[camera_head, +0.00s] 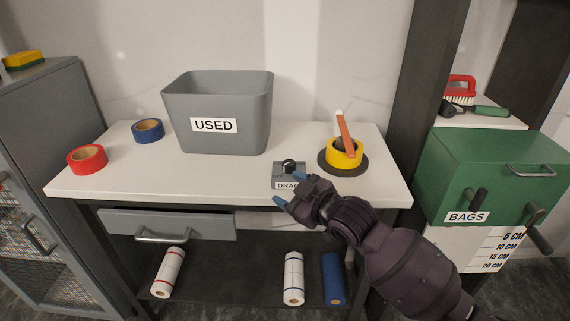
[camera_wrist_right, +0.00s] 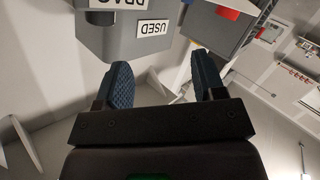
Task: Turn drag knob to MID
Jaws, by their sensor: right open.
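The drag knob (camera_head: 289,163) is a small black knob on top of a grey box (camera_head: 278,170) with a DRAG label, near the front edge of the white bench. Its pointer setting is too small to read. My right gripper (camera_head: 288,191) is just in front of the box, its blue fingers apart and empty. In the head view the hand partly covers the DRAG label. In the right wrist view the two fingers (camera_wrist_right: 163,82) are spread with nothing between them, and the DRAG label (camera_wrist_right: 118,4) shows upside down at the top edge. My left gripper is not in view.
A grey USED bin (camera_head: 220,140) stands behind the box. A yellow tape roll (camera_head: 343,158) with an orange-handled tool sits on a dark disc to the right. Red (camera_head: 86,159) and blue (camera_head: 148,130) tape rolls are at the left. A green BAGS box (camera_head: 485,165) stands farther right.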

